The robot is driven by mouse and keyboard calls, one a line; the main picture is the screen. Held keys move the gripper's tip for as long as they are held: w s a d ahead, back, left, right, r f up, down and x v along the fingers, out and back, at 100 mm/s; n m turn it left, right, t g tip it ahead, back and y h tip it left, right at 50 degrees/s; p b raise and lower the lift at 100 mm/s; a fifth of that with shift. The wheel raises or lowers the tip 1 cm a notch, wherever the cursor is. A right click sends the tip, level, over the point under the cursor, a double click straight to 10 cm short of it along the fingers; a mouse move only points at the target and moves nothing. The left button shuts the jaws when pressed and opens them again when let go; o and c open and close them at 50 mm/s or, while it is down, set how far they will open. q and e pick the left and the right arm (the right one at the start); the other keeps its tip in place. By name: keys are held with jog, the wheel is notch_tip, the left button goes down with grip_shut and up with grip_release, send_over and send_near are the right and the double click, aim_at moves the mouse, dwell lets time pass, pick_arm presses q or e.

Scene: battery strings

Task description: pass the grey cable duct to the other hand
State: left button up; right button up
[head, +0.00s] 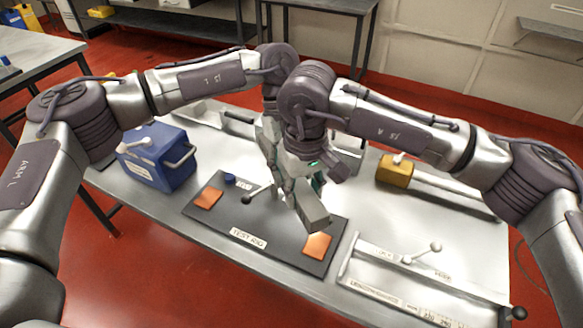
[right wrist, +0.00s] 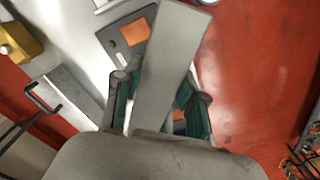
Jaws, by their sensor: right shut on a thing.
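The grey cable duct (head: 312,212) is held by my right gripper (head: 302,178) above the dark test rig board (head: 275,228). In the right wrist view the duct (right wrist: 172,65) runs as a long flat bar between the two green-lined fingers of my right gripper (right wrist: 161,92), which are shut on it. My left arm reaches in beside the right one near the picture's middle. My left gripper (head: 268,140) is largely hidden behind my right wrist, so its jaws and any touch on the duct cannot be made out.
A blue box (head: 146,172) with a handle stands on the left of the table. Orange pads (head: 208,199) lie on the board. A yellow block (head: 394,172) stands at the back right. A labelled pale fixture (head: 375,284) with rods lies at the front right.

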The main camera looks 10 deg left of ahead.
pick_arm(q)
jog(key=c, duration=0.5)
pick_arm(e)
jog(key=shift+a, duration=0.1)
pick_arm(q)
jog(key=shift+c, duration=1.3)
pick_arm(e)
jog(key=o, duration=1.3)
jog(key=shift+r, duration=0.1)
